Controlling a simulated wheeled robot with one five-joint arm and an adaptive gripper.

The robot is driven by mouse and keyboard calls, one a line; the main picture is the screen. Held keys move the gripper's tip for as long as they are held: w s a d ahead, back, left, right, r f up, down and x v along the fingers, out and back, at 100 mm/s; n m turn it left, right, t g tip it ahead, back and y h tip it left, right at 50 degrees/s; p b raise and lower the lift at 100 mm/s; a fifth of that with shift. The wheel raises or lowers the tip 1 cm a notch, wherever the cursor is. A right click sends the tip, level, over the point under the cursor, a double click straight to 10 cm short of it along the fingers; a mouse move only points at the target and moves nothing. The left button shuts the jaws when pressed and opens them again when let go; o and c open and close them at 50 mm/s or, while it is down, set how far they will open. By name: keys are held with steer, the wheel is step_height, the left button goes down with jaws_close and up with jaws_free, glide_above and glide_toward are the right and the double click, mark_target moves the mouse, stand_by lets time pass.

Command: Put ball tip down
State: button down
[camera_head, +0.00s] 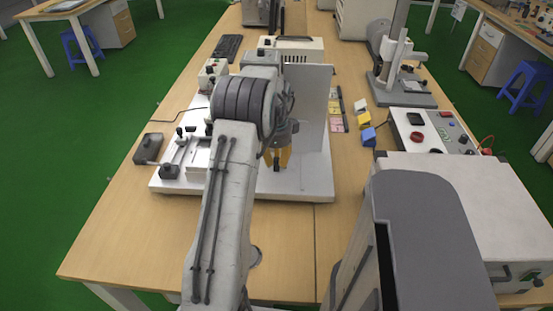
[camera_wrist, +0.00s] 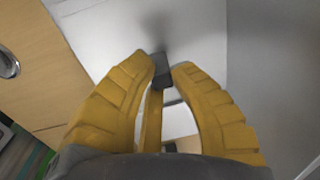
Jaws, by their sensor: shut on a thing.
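My gripper (camera_wrist: 163,75) has yellow fingers and is shut on a small dark grey block-like piece (camera_wrist: 162,70), which I take to be the ball tip. In the wrist view the piece sits between the fingertips, over a white surface. In the head view my gripper (camera_head: 277,163) hangs above the white base plate (camera_head: 300,183), in front of an upright white panel (camera_head: 312,105). A dark end of the held piece shows just below the fingers. Whether it touches the plate is not clear.
Left on the plate stands a small white fixture (camera_head: 190,150); a dark box (camera_head: 148,148) lies beside it. The table's front left is clear.

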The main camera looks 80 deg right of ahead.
steer(key=shift+f, duration=0.15)
steer(key=c, duration=1.2)
jaws_free()
steer(key=r, duration=0.8)
steer(key=r+p, duration=0.1)
steer(key=r, duration=0.3)
steer(key=shift+a+r, duration=0.2)
steer(key=shift+a, duration=0.2)
